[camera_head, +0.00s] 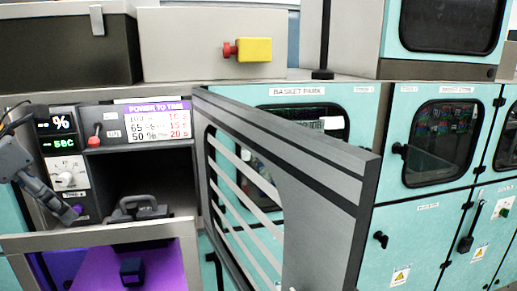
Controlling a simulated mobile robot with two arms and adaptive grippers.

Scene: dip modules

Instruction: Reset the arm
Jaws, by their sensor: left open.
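My left gripper (42,182) comes in at the left edge, in front of the control panel (67,172) of an open machine. It is open, with nothing seen in it. One finger points down and right, its tip near the panel's lower part. The panel has two lit displays (60,134) and a round knob (65,179). The rest of my left arm is cut off by the picture's edge. My right gripper is not in view.
A grey slatted door (330,190) stands swung open at the middle. A dark-handled block (137,208) sits in the bay, above an open purple-lined drawer (185,238). A yellow and red button box (254,49) is above. Teal cabinets (430,220) fill the right.

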